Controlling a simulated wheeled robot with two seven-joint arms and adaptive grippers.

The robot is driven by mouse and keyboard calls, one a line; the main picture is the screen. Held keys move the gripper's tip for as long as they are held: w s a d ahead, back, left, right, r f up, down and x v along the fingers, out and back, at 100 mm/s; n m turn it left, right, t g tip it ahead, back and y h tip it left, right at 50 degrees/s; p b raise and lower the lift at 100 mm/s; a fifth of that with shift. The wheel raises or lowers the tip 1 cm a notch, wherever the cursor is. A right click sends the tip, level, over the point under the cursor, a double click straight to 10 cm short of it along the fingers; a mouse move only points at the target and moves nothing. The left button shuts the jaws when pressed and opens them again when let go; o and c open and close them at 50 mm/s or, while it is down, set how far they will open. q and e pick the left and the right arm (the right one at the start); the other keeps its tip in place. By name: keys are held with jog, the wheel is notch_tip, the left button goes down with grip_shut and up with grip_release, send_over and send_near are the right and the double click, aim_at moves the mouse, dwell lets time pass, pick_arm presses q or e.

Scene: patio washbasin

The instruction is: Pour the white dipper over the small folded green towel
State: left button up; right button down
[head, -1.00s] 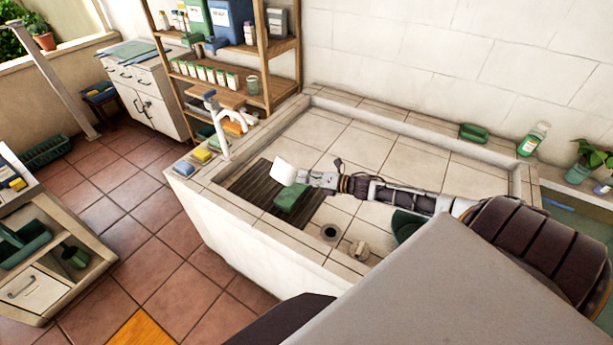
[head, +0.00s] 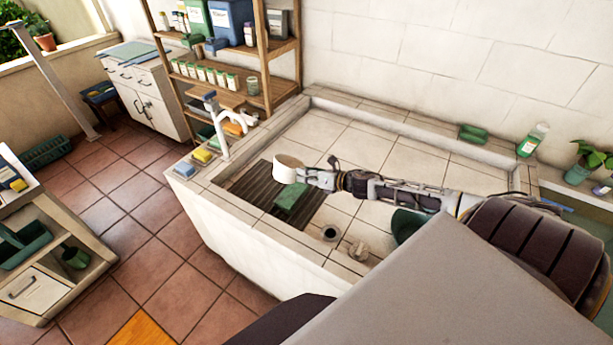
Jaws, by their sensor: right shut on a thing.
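The white dipper (head: 287,169) is held in my right gripper (head: 307,178), which is shut on it. The dipper is close to upright, with its brownish rim and opening facing up; its contents cannot be made out. The small folded green towel (head: 291,196) lies on the dark slatted mat (head: 250,185) in the washbasin. The dipper is above the mat, just over the towel's far side in the picture. My left gripper is not in view.
A white tap (head: 221,135) stands on the basin's left rim, near sponges (head: 201,156). A green bottle (head: 532,140) stands at the back right. The basin floor right of the mat is mostly clear.

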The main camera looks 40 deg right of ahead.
notch_tip(320, 180, up, 3)
jog(key=n+h, duration=0.1)
jog(key=n, duration=0.1)
jog(key=n+h, duration=0.1)
jog(key=n, duration=0.1)
jog(key=shift+f+h, duration=0.2)
jog(key=shift+h, duration=0.1)
